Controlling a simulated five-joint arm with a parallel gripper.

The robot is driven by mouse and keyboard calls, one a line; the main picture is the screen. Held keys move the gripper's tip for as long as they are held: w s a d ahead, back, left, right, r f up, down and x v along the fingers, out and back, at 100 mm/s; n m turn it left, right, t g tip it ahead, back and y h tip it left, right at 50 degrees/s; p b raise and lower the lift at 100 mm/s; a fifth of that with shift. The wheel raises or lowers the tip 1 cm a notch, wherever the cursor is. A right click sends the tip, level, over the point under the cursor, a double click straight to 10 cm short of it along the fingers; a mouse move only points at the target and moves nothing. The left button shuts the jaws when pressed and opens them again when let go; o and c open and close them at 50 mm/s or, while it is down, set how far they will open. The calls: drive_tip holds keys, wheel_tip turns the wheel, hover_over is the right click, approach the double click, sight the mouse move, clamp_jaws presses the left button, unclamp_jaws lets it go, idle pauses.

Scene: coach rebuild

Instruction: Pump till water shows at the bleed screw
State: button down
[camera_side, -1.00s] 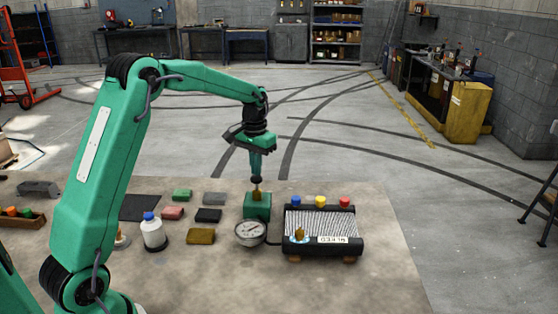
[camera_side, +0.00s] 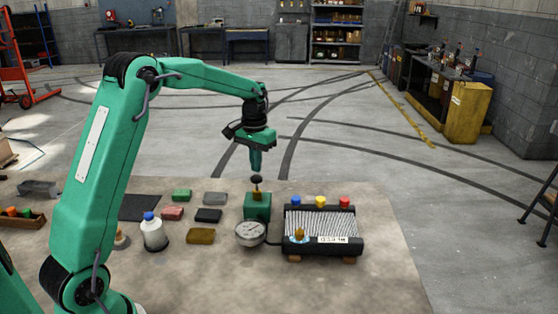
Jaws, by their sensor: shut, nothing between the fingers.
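The green pump box (camera_side: 257,207) stands on the bench with a brass stem and a black knob (camera_side: 257,180) on top. My gripper (camera_side: 256,169) is shut and empty, pointing down just above the knob, with what looks like a slight gap. A round white gauge (camera_side: 250,234) sits in front of the pump. The black finned radiator (camera_side: 322,222) lies to the right, with a brass bleed screw (camera_side: 299,233) at its front left. A pale blue patch shows around the screw's base; I cannot tell if it is water.
Blue, yellow and red caps (camera_side: 345,202) line the radiator's back edge. Several coloured blocks (camera_side: 201,236) lie left of the pump. A blue-capped bottle (camera_side: 153,232) stands further left. The front right of the bench (camera_side: 385,275) is clear.

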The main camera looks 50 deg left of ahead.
wheel_tip(320, 180, up, 7)
idle(0.8)
drive_tip(key=shift+f, duration=0.15)
drive_tip(key=s+d+r+m+t, duration=0.1)
drive_tip(key=s+d+r+t, duration=0.15)
drive_tip(key=s+d, duration=0.35)
drive_tip(key=s+d+r+m+t, duration=0.1)
drive_tip(key=s+d+r, duration=0.3)
drive_tip(key=s, duration=0.4)
drive_tip(key=s+d+f+t, duration=0.1)
drive_tip(key=s+d+f, duration=0.1)
drive_tip(key=s, duration=0.4)
drive_tip(key=s+d+f+m+t, duration=0.1)
drive_tip(key=s+d+f, duration=0.1)
drive_tip(key=s, duration=0.5)
drive_tip(key=shift+d, duration=0.45)
drive_tip(key=shift+f, duration=0.1)
idle(0.3)
